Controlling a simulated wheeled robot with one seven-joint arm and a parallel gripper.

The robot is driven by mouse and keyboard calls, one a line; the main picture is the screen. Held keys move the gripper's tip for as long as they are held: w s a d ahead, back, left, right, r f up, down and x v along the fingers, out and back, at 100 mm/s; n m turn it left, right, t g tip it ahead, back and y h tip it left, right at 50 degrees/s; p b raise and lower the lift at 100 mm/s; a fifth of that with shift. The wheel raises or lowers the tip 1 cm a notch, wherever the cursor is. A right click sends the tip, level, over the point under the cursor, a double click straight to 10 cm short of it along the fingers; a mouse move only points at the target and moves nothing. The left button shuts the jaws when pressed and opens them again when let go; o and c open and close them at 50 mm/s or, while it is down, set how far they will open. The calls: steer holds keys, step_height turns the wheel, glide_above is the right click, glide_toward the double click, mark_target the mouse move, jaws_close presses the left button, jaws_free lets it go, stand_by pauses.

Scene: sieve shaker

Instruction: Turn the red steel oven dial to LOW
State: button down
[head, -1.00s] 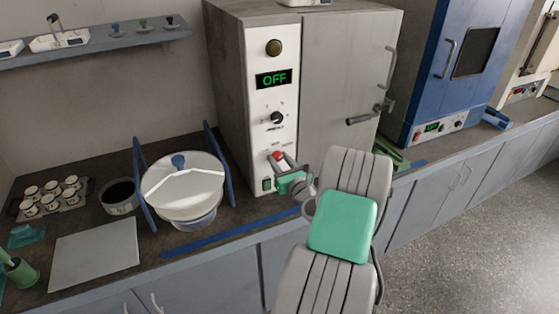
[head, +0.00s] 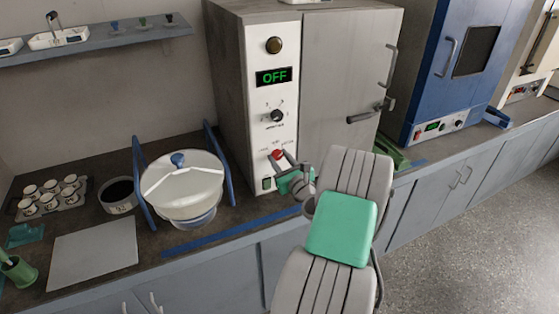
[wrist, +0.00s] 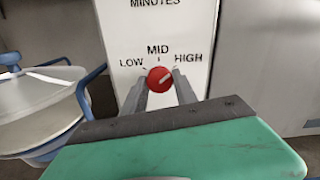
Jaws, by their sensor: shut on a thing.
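The red dial (wrist: 160,78) is a round knob on the white panel of the steel oven (head: 350,85). Its pale pointer line slants up and to the right, toward the HIGH label; LOW is at the left and MID at the top. My gripper (wrist: 161,88) is shut on the dial, one finger on each side. In the head view the dial (head: 277,154) shows just above my gripper (head: 283,165). The oven display (head: 273,77) reads OFF.
A lidded white vessel (head: 183,190) with blue side bars stands left. A blue oven (head: 435,75) stands right.

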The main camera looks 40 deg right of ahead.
steer(key=n+b, duration=0.3)
steer(key=n, duration=0.2)
steer(key=shift+f, duration=0.15)
steer(key=n+b, duration=0.4)
steer(key=n, duration=0.1)
steer(key=shift+d+n, duration=0.1)
steer(key=shift+n, duration=0.3)
steer(key=n+b, duration=0.6)
steer(key=shift+b, duration=0.35)
steer(key=n+b, duration=0.3)
steer(key=shift+b, duration=0.35)
steer(key=shift+r+n+b, duration=0.2)
steer(key=shift+n+b, duration=0.7)
steer(key=shift+n, duration=0.1)
steer(key=shift+r, duration=0.1)
steer(key=c, duration=1)
jaws_free()
steer(key=shift+o, duration=0.2)
